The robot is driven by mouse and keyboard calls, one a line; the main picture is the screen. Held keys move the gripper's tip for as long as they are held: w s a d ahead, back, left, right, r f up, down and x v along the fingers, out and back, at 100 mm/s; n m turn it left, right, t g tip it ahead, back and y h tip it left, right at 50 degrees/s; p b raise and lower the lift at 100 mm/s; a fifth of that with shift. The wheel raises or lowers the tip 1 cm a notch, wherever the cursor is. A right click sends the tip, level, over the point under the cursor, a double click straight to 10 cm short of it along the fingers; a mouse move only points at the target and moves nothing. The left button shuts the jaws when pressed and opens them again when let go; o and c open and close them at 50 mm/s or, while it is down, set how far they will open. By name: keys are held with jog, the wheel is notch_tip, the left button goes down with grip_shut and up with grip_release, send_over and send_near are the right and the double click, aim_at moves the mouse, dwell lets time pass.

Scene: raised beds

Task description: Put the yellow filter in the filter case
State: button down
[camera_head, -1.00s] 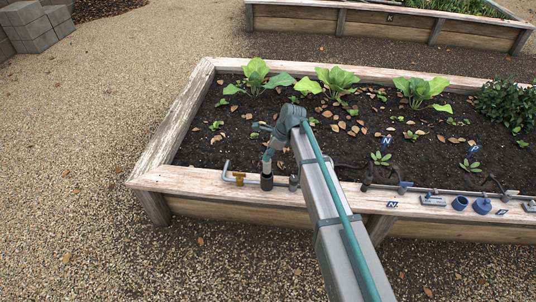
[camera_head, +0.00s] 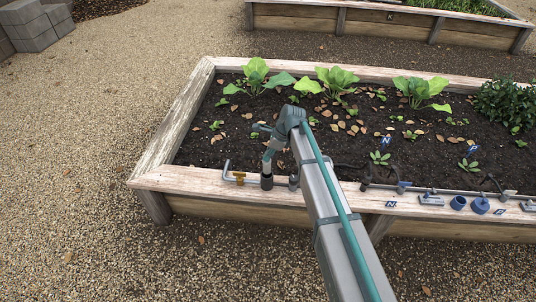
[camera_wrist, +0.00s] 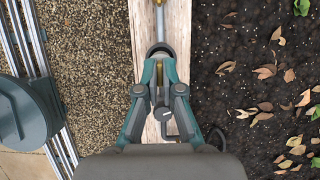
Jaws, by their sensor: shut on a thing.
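The filter case (camera_head: 267,182) is a dark upright cylinder on the front rim of the raised bed. In the wrist view its round dark mouth (camera_wrist: 160,49) shows just beyond my fingertips. My gripper (camera_head: 268,168) points down directly over the case, very close to its top. In the wrist view, my gripper (camera_wrist: 160,76) has its two fingers closed in around something narrow in line with the case. The yellow filter is mostly hidden by the fingers and the case rim. I cannot tell how far it is inside the case.
A grey pipe with a yellow-brown valve (camera_head: 239,178) lies left of the case. A blue cup (camera_head: 459,203), a blue lidded part (camera_head: 481,206) and pipe fittings (camera_head: 432,199) sit on the rim at right. Plants and soil fill the bed behind.

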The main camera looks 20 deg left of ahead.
aim_at(268, 170)
jog(key=shift+f+b, duration=0.55)
jog(key=shift+f, duration=4.1)
jog(key=c, duration=1.2)
grip_release()
jog(key=shift+c, duration=0.2)
jog(key=o, duration=0.5)
jog(key=shift+r, duration=0.1)
jog(key=shift+r+p, duration=2.75)
jog(key=shift+r, duration=0.75)
